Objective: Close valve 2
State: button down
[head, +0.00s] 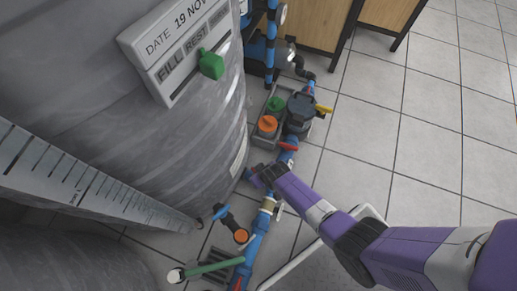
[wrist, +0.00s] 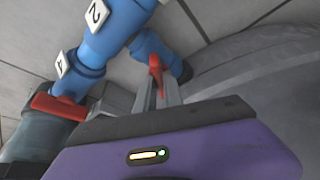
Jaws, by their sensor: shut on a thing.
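My gripper (wrist: 158,85) is shut on a red valve handle (wrist: 155,64) on a short blue branch pipe. A white tag reading 2 (wrist: 97,13) sits on the blue pipe joint (wrist: 118,22) close to that handle. In the head view my gripper (head: 262,172) is low beside the blue pipe line, near the tank; the handle it holds is hidden there. A second red handle (wrist: 54,107) lies to the left in the wrist view, near another tag (wrist: 65,63) I cannot read surely. It also seems to show in the head view (head: 288,146).
A large grey tank (head: 200,120) stands close on the left. Tiled floor (head: 400,130) on the right is clear.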

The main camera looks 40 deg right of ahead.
jog(key=m+h, duration=0.1)
jog(key=m, duration=0.1)
jog(key=m+h, duration=0.1)
jog(key=m, duration=0.2)
jog(key=shift+w+a+f+b, duration=0.1)
jog(key=shift+a+b, duration=0.1)
jog(key=shift+b, duration=0.2)
jog(key=m+g+h+b, duration=0.1)
jog(key=m, duration=0.2)
jog(key=shift+m+b, duration=0.3)
jog(key=shift+b, duration=0.05)
jog(key=shift+a+m+g+h+b, duration=0.1)
jog(key=shift+m+g+h+b, duration=0.55)
jog(key=shift+m, duration=0.85)
jog(key=shift+y, duration=0.25)
jog(key=c, duration=1.5)
grip_release()
jog(key=shift+o, duration=0.2)
jog(key=p+v, duration=0.4)
jog(key=v, duration=0.4)
